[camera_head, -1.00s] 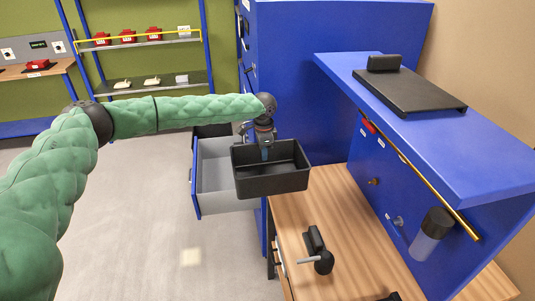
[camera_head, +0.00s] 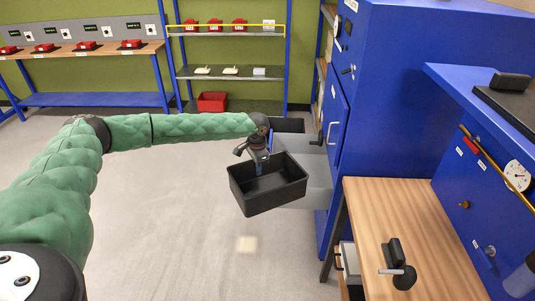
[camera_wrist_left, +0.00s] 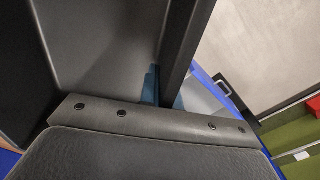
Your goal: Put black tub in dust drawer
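The black tub (camera_head: 268,198) is an open, empty rectangular box held in the air, slightly tilted in the head view. My left gripper (camera_head: 259,168) reaches down at its far-left wall. In the left wrist view the gripper's blue fingertips (camera_wrist_left: 152,86) are on either side of the tub's dark wall (camera_wrist_left: 184,50), shut on it. The pulled-out grey drawer (camera_head: 317,178) of the blue cabinet is behind and right of the tub, which hides much of it. The drawer's blue edge also shows in the wrist view (camera_wrist_left: 224,86). My right gripper is out of view.
The tall blue cabinet (camera_head: 400,110) and the wooden bench (camera_head: 405,215) stand on the right. A black clamp-like tool (camera_head: 398,265) is on the bench. A shelf rack (camera_head: 230,72) with a red bin (camera_head: 212,102) is at the back. The floor left of the tub is clear.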

